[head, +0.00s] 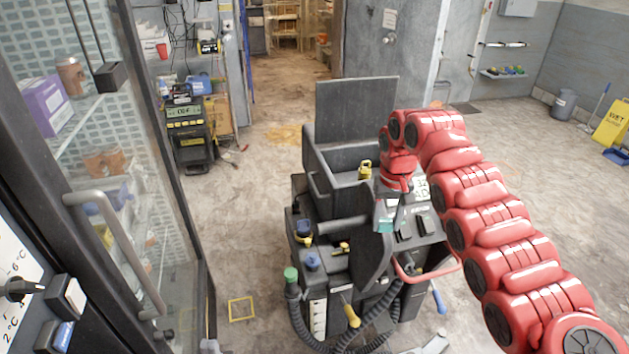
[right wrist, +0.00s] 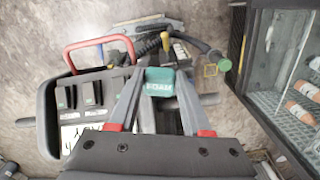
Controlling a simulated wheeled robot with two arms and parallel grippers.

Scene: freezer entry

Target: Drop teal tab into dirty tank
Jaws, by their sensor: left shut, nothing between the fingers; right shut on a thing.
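The teal tab (head: 385,226) is between the fingertips of my right gripper (head: 388,212), which is shut on it. In the right wrist view the tab (right wrist: 160,82) shows pale lettering, with one finger on each side. The gripper points down over the dark floor-cleaning machine (head: 318,205). An open dark bin (head: 322,180) with a raised lid (head: 356,108) is at the machine's back, left of and behind the gripper; it looks like the dirty tank, but I see no label. A yellow part (head: 365,170) sits at the bin. My left gripper is not in view.
A glass-door freezer (head: 118,235) with a grey handle stands at the left. The machine carries a red handle bar (head: 428,272), a black hose and several colored caps. A yellow wet-floor sign (head: 612,124) stands far right. The floor between is mostly clear.

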